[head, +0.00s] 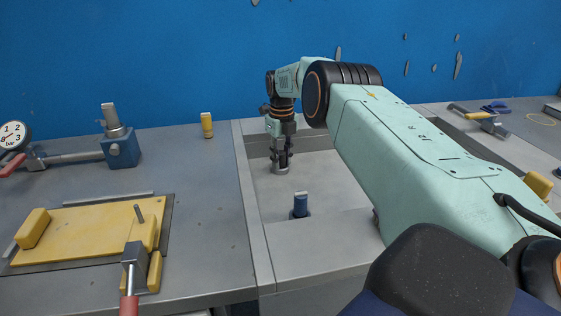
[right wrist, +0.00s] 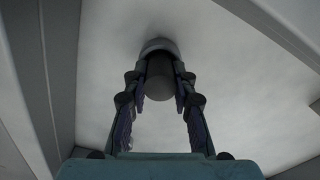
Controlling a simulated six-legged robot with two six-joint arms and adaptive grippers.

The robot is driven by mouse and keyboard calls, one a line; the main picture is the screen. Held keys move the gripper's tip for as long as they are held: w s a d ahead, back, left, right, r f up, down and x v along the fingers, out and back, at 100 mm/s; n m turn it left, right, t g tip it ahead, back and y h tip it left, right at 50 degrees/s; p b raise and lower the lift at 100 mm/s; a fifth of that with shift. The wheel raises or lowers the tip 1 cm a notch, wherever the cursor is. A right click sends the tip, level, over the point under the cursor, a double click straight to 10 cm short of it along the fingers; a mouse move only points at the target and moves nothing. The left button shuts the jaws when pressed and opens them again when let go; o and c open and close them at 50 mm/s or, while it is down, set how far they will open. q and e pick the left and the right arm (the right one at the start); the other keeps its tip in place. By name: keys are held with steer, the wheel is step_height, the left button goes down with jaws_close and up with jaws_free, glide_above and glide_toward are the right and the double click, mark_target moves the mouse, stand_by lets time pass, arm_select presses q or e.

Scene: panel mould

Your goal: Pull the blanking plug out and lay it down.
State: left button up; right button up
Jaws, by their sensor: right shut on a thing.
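My right gripper (head: 282,157) reaches down over the recessed light-grey panel and is shut on a grey cylindrical plug. The plug (right wrist: 159,82) shows in the right wrist view between the two fingers. Its far end meets a paler round collar (right wrist: 158,45) against the panel surface. In the head view the fingertips are right at the collar (head: 280,170), and the fingers hide most of the plug. I cannot tell whether the plug is fully seated. My left gripper is not in view.
A yellow plate (head: 85,232) with clamps, a blue block (head: 121,149) and a gauge (head: 13,134) are further left. Bare bench lies between.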

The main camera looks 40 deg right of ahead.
mark_target(282, 153)
steer(key=shift+c, duration=0.6)
jaws_close()
steer(key=shift+r, duration=0.1)
steer(key=shift+r+p, duration=2.25)
steer(key=shift+p, duration=0.1)
step_height(282, 153, up, 4)
steer(key=p, duration=0.4)
